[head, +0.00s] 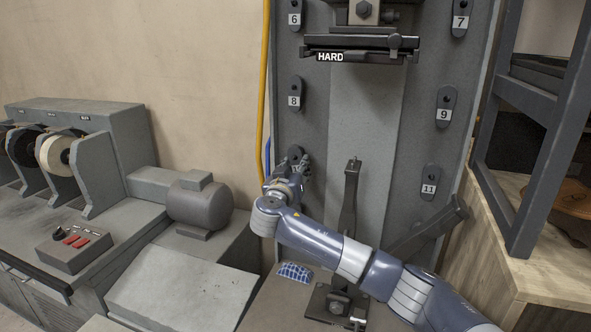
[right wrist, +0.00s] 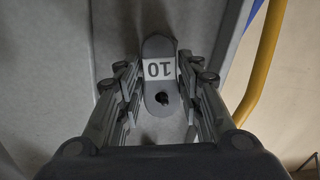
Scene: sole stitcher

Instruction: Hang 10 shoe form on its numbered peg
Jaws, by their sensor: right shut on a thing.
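The 10 shoe form (right wrist: 158,62) is a dark grey rounded plate with a white number label, upside down in the right wrist view. It lies between the fingers of my right gripper (right wrist: 160,95), which is shut on it. A dark spot at its hole may be the peg tip; I cannot tell. In the head view my right gripper (head: 292,178) is against the left side of the grey panel (head: 365,120), below the 8 form (head: 296,92). Only the form's rounded top (head: 294,152) shows there. My left gripper is out of view.
Forms 6 (head: 294,18), 7 (head: 460,20), 9 (head: 445,108) and 11 (head: 430,182) hang on the panel. A yellow pipe (head: 263,90) runs along its left edge. A dark upright post (head: 350,195) stands right of my gripper. A motor bench (head: 200,205) is at left.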

